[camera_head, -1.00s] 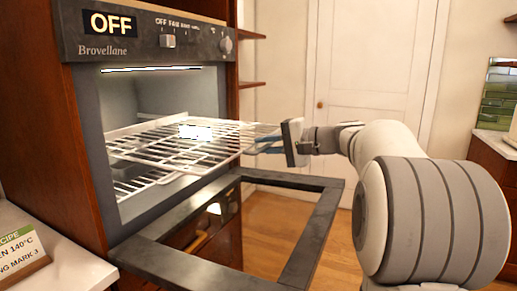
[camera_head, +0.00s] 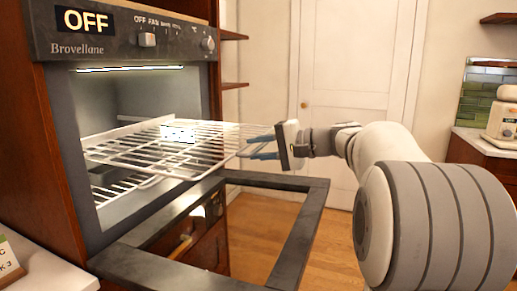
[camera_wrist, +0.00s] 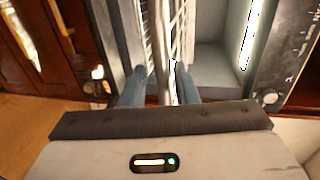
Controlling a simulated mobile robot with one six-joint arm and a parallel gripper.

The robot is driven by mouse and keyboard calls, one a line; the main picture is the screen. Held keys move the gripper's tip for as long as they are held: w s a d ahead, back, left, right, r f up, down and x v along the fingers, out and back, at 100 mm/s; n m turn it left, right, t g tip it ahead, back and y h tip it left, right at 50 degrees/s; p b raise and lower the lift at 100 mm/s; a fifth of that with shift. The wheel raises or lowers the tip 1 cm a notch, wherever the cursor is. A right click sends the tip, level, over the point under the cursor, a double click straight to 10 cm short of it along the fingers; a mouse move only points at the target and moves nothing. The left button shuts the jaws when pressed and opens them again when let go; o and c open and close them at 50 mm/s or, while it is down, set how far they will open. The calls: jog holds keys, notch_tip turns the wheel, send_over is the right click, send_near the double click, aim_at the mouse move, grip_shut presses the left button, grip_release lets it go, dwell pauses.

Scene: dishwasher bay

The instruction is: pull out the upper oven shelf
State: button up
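The upper oven shelf (camera_head: 160,152), a shiny wire rack, sticks far out of the open oven (camera_head: 128,94), above the lowered door. In the wrist view the shelf's front bar (camera_wrist: 163,50) runs between the blue fingers of my gripper (camera_wrist: 160,76). A gap shows beside the left finger; the right finger is close to the bar, and I cannot tell if it touches.
The oven door (camera_head: 300,235) hangs open below the shelf, a dark frame with glass. A lower rack (camera_head: 125,188) is inside the oven. A white counter (camera_head: 55,272) with a recipe card (camera_head: 8,262) is at left. Wooden floor is clear toward the white door (camera_head: 350,80).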

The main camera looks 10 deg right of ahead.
jog(key=shift+s+d+r, duration=0.1)
jog(key=v, duration=0.7)
jog(key=shift+d+p, duration=0.2)
jog(key=shift+p, duration=0.1)
jog(key=shift+s, duration=0.15)
